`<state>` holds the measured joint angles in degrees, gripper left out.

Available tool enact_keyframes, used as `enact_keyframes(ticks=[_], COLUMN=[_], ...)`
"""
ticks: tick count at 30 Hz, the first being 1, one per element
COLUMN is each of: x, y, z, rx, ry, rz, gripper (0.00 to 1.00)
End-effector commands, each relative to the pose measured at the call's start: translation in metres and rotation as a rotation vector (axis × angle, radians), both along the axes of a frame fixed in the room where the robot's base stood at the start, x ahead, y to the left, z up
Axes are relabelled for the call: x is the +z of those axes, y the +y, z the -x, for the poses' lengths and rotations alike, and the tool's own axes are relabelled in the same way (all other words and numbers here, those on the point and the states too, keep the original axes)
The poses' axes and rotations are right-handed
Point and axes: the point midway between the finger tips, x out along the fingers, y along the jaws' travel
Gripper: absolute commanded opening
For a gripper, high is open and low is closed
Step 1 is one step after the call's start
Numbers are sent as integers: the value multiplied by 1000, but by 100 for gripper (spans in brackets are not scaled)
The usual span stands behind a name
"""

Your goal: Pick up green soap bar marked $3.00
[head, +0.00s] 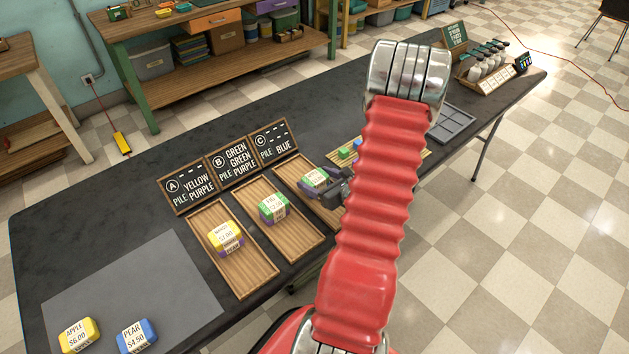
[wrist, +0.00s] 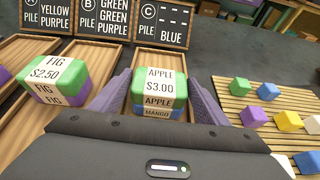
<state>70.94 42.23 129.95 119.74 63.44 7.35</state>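The green soap bar marked APPLE $3.00 (wrist: 160,78) lies in the tray under sign C, on top of another bar labelled MANGO (wrist: 157,114) with a blue side. The green bar also shows in the head view (head: 314,178). My gripper (wrist: 160,88) is open, with one purple-grey finger to the left of the green bar and one to the right. Contact between the fingers and the bar is not clear. In the head view, my gripper (head: 330,184) is at the bar's right side, partly hidden by my red arm.
A green FIG $2.50 bar (wrist: 55,78) sits on a purple bar in the tray to the left. A yellow bar (head: 224,234) is in the leftmost tray. Small coloured cubes lie on a slatted mat (wrist: 235,100) to the right. Chalkboard signs (head: 232,164) stand behind the trays.

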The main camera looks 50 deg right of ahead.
Motion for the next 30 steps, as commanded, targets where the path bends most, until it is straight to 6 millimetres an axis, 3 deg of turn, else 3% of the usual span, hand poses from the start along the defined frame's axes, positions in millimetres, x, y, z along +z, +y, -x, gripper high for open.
enact_keyframes(ticks=[13, 23, 30], x=[0, 2, 18], y=[0, 0, 0], z=[0, 0, 0], rx=[0, 0, 1], ry=[0, -1, -1], rz=[0, 1, 2], gripper=[38, 37, 37])
